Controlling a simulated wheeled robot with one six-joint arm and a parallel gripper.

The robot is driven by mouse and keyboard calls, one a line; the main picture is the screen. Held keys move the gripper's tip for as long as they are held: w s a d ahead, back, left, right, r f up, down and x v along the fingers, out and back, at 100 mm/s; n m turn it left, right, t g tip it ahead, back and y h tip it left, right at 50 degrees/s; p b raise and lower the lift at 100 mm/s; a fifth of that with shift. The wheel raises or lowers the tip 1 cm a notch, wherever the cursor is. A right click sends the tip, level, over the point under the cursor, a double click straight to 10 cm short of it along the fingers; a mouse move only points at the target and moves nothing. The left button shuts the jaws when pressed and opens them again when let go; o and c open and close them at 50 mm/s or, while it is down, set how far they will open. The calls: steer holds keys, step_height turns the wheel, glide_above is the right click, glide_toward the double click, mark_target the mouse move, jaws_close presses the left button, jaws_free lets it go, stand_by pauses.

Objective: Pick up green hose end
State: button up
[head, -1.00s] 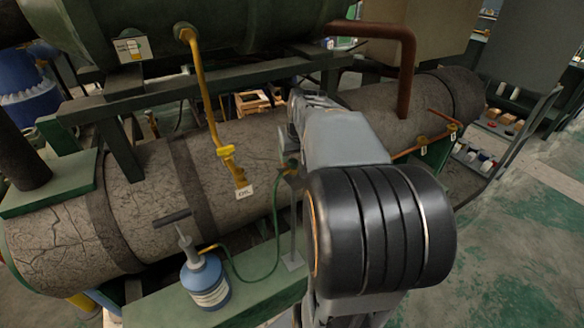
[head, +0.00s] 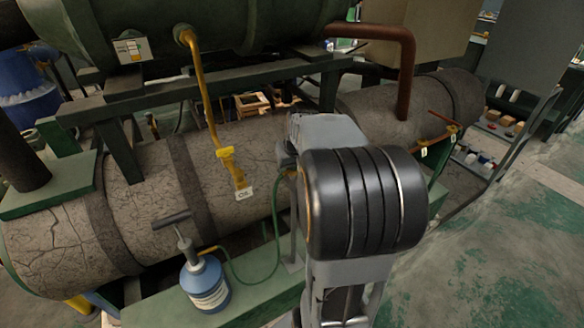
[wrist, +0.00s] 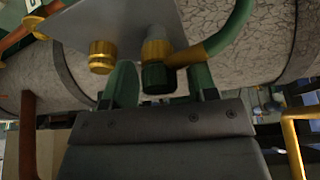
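The green hose end (wrist: 153,77) is a dark green knurled collar in the wrist view, beside a grey plate (wrist: 120,25). The green hose (wrist: 232,32) curves up and right from its brass part. My gripper (wrist: 162,74) has its two green fingers apart, one on each side of the hose end, with visible gaps. It looks open; I see no grip on the collar. In the head view my arm hides most of the gripper and hose end, while the green hose (head: 277,215) hangs down to the blue pump bottle (head: 206,284).
A brass fitting (wrist: 102,57) sits left of the hose end on the plate. A yellow pipe (head: 203,95) with an OIL tag (head: 244,194) is left of my arm. A cracked grey tank (head: 70,215) lies behind. Open floor (head: 500,250) is at right.

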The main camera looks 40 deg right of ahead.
steer(key=c, duration=0.8)
